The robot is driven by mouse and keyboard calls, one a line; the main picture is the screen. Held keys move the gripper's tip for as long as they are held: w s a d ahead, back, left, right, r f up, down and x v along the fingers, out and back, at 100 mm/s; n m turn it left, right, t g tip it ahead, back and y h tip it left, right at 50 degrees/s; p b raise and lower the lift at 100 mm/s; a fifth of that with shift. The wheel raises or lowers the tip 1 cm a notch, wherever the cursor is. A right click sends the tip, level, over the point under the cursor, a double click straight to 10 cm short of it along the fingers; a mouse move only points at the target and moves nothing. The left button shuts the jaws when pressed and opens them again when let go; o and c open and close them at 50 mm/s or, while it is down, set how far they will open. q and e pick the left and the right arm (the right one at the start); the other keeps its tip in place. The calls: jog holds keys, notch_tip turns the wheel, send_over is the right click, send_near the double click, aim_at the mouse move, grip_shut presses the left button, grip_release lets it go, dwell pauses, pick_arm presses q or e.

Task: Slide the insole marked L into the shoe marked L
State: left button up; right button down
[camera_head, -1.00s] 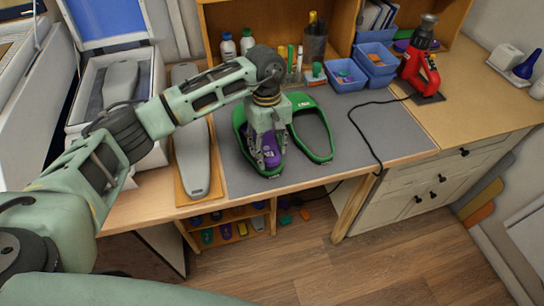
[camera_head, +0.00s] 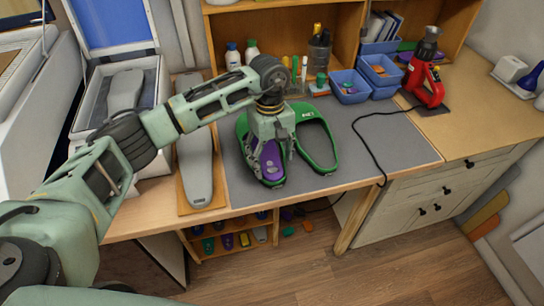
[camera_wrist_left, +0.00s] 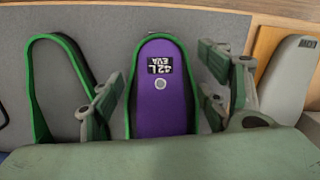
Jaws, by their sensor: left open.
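The purple insole (camera_head: 272,160), marked 42 L EVA in the left wrist view (camera_wrist_left: 161,108), lies within the green rim of the left-hand shoe (camera_head: 268,185). That rim also shows in the wrist view (camera_wrist_left: 129,112). My left gripper (camera_head: 265,152) is over this shoe. In the wrist view its open fingers (camera_wrist_left: 160,92) stand on either side of the insole, apart from it. The shoe's own mark is not visible. The other green shoe (camera_head: 331,147) is to the right, with no insole visible in it. My right gripper is not in view.
The shoes stand on a grey mat (camera_head: 400,140). A grey foot-shaped form (camera_head: 196,165) lies on a board to the left. Blue bins (camera_head: 349,86), a red tool (camera_head: 425,80) and its black cable (camera_head: 366,145) are to the right. The mat's right part is mostly clear.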

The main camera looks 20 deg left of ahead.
pick_arm(q)
notch_tip(320, 180, up, 12)
jog(key=w, duration=0.1)
jog(key=shift+a, duration=0.35)
jog(key=shift+f, duration=0.15)
dwell(0.5)
